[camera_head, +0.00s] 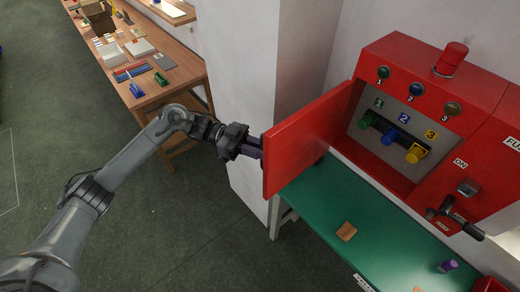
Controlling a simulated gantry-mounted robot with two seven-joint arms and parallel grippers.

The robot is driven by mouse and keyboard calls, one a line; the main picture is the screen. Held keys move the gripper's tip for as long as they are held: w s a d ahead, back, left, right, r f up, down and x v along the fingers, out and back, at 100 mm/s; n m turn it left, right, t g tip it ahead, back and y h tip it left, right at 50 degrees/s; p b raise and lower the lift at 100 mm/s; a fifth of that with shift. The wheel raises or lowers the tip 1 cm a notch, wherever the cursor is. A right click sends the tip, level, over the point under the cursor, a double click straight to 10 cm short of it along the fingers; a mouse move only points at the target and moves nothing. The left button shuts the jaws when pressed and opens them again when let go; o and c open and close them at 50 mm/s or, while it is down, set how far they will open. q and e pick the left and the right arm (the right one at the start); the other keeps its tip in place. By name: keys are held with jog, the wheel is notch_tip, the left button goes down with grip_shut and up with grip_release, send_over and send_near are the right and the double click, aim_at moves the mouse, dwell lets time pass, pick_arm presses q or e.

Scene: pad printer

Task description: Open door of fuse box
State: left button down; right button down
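A red door panel (300,145) stands swung out to the left of the red machine box (392,62). The opening behind it shows a green knob (368,120), a blue one (390,136) and a yellow one (416,153), numbered 1 to 3. My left gripper (257,149) is at the door's left side, at its outer edge. Its fingertips are partly hidden by the door, so I cannot tell whether they grip or only touch it. A label beginning "FU" (512,143) is cut off at the right edge. My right gripper is out of view.
Below the box is a green table (350,205) with a small wooden block (346,231) and a purple piece (447,266). A black-handled switch (455,217) sticks out at right. A white pillar (240,75) stands close behind my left gripper.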

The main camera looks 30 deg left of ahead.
pick_arm(q)
jog(key=shift+w+a, duration=0.2)
jog(key=shift+f, duration=0.1)
jog(key=c, duration=1.4)
grip_release()
jog(key=shift+d, duration=0.1)
jog(key=shift+o, duration=1.2)
jog(key=shift+w+d, duration=0.2)
jog(key=shift+s+a, duration=0.1)
jog(key=shift+a, duration=0.15)
jog(key=s+a+b, duration=0.1)
jog(key=a+b, duration=0.2)
jog(key=a, duration=0.7)
jog(key=shift+s+a, duration=0.2)
jog(key=shift+s, duration=0.15)
